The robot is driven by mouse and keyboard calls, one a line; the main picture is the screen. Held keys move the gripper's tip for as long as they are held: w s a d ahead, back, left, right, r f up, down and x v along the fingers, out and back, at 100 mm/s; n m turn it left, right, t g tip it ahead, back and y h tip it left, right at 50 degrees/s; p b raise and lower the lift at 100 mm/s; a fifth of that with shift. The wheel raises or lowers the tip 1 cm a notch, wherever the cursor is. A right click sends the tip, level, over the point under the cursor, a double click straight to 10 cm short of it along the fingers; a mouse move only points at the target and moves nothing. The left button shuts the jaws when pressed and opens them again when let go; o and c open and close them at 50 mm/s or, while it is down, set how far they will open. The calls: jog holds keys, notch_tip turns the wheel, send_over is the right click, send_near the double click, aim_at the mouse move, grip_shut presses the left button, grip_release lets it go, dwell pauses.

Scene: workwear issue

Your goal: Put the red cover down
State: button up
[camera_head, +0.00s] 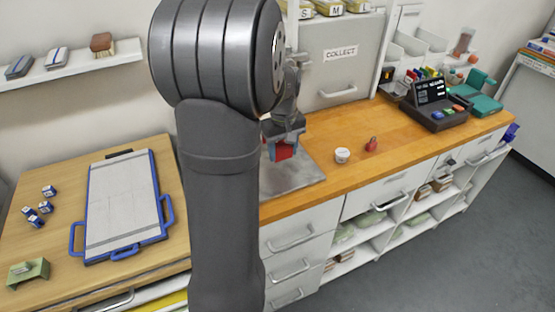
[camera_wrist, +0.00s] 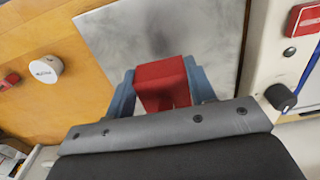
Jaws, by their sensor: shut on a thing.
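The red cover (camera_wrist: 163,84) is a small red block-like piece between the two blue-grey fingers of my gripper (camera_wrist: 161,77) in the wrist view. The fingers are shut on its sides. In the head view my gripper (camera_head: 283,138) hangs over the grey plate on the wooden counter, with the red cover (camera_head: 285,152) at its tips. The grey plate (camera_head: 300,180) also shows in the wrist view (camera_wrist: 210,25), with a soft dark patch beyond the cover. I cannot tell whether the cover touches the plate. My arm hides part of the plate in the head view.
A round white tin (camera_head: 342,155) and a small red object (camera_head: 371,144) stand right of the plate. A black terminal (camera_head: 437,112) is farther right. The counter (camera_head: 400,140) between is mostly clear. A blue-framed board (camera_head: 122,205) lies on the left table.

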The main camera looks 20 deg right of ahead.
aim_at(278, 169)
jog(key=shift+w+a+f, duration=0.4)
jog(key=shift+w+f, duration=0.15)
jog(key=shift+w, duration=0.25)
jog(key=shift+f, duration=2)
jog(key=shift+f, duration=0.1)
jog(key=shift+f, duration=0.1)
jog(key=o, duration=0.9)
jog(key=shift+o, duration=0.2)
